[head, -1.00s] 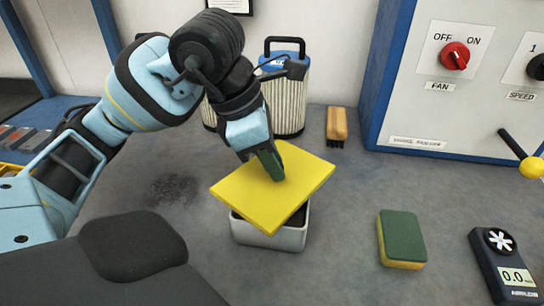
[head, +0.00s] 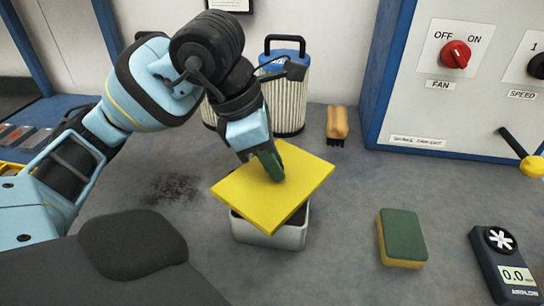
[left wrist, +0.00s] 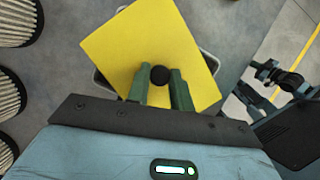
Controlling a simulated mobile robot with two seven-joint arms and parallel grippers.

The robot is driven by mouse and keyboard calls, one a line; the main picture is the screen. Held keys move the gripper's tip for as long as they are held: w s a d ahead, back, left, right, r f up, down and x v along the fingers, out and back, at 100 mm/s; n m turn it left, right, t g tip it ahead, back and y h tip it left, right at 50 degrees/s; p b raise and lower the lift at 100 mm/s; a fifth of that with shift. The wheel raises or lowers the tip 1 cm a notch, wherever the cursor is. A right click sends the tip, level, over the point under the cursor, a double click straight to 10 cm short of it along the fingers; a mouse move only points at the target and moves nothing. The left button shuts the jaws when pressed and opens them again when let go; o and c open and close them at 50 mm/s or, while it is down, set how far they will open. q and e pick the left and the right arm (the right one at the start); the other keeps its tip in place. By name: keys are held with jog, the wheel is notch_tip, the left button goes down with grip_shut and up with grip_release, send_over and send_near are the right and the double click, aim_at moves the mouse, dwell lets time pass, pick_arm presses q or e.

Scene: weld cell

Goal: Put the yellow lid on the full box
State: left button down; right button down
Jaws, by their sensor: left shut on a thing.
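The yellow lid (head: 293,185) is a flat square plate with a dark round knob (left wrist: 160,75), which shows in the left wrist view. My left gripper (head: 273,166) is shut on that knob, its green fingers on either side of it. The lid lies over the open top of a light grey box (head: 268,233), turned askew to it, with corners sticking out past the rim. Dark contents show at the box's front edge. I cannot tell whether the lid touches the rim. My right gripper is not in view.
Pleated filter cartridges (head: 285,95) and a wooden brush (head: 337,123) stand behind. A green and yellow sponge (head: 402,238) and a meter (head: 503,262) lie to the right. A control cabinet (head: 455,90) stands at the back right. Bench between box and sponge is clear.

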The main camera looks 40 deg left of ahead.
pick_arm(q)
jog(key=c, duration=0.7)
grip_release()
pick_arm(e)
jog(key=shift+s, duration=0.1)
pick_arm(q)
jog(key=shift+r+p, duration=1.2)
jog(key=shift+r, duration=0.5)
jog(key=shift+r+p, duration=1.25)
jog(key=shift+r, duration=0.6)
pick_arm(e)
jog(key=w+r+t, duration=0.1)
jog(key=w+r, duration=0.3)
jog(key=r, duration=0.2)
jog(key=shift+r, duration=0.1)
